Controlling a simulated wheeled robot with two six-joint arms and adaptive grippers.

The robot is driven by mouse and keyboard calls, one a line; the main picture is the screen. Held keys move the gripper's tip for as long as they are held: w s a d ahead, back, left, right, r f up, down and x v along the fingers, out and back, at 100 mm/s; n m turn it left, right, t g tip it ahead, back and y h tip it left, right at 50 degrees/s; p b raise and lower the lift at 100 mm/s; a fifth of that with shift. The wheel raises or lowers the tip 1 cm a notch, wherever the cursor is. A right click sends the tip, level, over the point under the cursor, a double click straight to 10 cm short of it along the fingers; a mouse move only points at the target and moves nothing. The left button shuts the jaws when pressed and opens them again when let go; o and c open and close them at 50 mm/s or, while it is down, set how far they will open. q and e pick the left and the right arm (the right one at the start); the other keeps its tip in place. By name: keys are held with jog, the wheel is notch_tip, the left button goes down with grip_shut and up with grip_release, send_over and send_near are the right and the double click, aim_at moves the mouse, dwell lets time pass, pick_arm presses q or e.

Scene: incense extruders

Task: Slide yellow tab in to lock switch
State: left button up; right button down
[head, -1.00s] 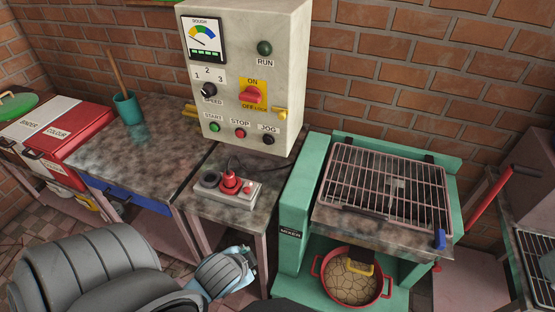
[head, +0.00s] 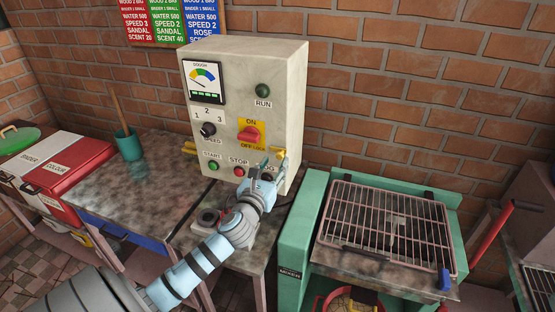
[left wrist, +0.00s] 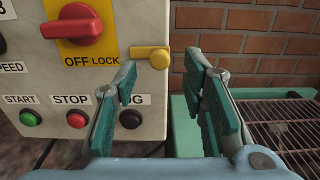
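The control box (head: 285,90) stands on the table against the brick wall. Its red switch (head: 248,134) sits on a yellow ON/OFF LOCK plate; it also shows in the left wrist view (left wrist: 78,25). The yellow tab (left wrist: 150,57) sticks out at the box's right edge, right of the OFF LOCK label; my gripper partly hides it in the head view. My left gripper (head: 271,162) is in front of the box's lower right corner. Its teal fingers (left wrist: 162,75) are open and empty, with the tab beyond and between them. My right gripper is out of view.
Start, stop and jog buttons sit just below the switch; my left finger partly covers the jog button (left wrist: 131,119). A green mixer (head: 300,225) with a wire grille stands to the right. The brick wall (left wrist: 245,45) is behind.

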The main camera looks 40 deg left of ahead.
aim_at(279, 157)
pick_arm(q)
jog(key=x, duration=0.3)
jog(key=shift+w, duration=0.2)
jog(key=shift+s, duration=0.1)
jog(key=shift+c, duration=0.4)
grip_shut()
jog(key=shift+a, duration=0.1)
